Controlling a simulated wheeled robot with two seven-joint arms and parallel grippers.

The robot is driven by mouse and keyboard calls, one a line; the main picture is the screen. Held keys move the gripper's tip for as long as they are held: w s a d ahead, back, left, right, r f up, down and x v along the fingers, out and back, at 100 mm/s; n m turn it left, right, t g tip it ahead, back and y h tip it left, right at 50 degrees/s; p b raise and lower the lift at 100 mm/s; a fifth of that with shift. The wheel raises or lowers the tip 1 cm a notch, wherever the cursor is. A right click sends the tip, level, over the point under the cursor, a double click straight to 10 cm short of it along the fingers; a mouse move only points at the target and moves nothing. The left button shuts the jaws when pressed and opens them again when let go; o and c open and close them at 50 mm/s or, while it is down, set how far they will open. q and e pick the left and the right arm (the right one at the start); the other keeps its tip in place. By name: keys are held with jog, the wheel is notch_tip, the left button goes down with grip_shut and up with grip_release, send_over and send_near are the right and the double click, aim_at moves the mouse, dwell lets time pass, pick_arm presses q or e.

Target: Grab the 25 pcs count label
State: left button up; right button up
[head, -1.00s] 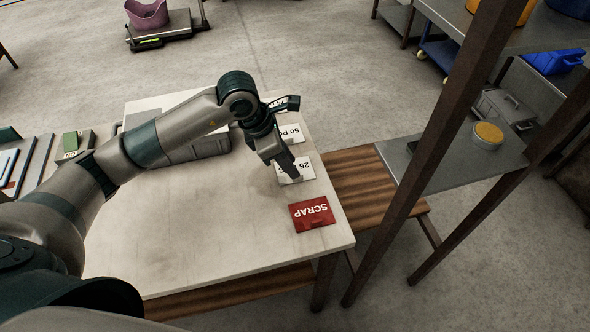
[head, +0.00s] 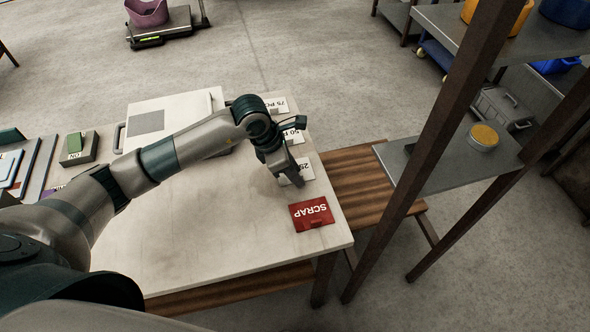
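The 25 pcs count label (head: 306,170) is a white card with dark print, lying on the pale table near its right edge. My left gripper (head: 294,181) points down over the card's left part and hides some of its print. The fingertips are at or just above the card; I cannot tell whether they touch it. The fingers overlap from this angle, so their opening is unclear. My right gripper is out of view.
The 50 pcs label (head: 297,137) and the 75 pcs label (head: 279,104) lie farther back, and the red SCRAP label (head: 312,214) lies nearer. A shelf post (head: 440,150) stands right of the table. The table's front middle (head: 210,235) is clear.

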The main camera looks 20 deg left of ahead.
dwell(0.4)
pick_arm(q)
grip_shut()
jog(key=shift+r, duration=0.15)
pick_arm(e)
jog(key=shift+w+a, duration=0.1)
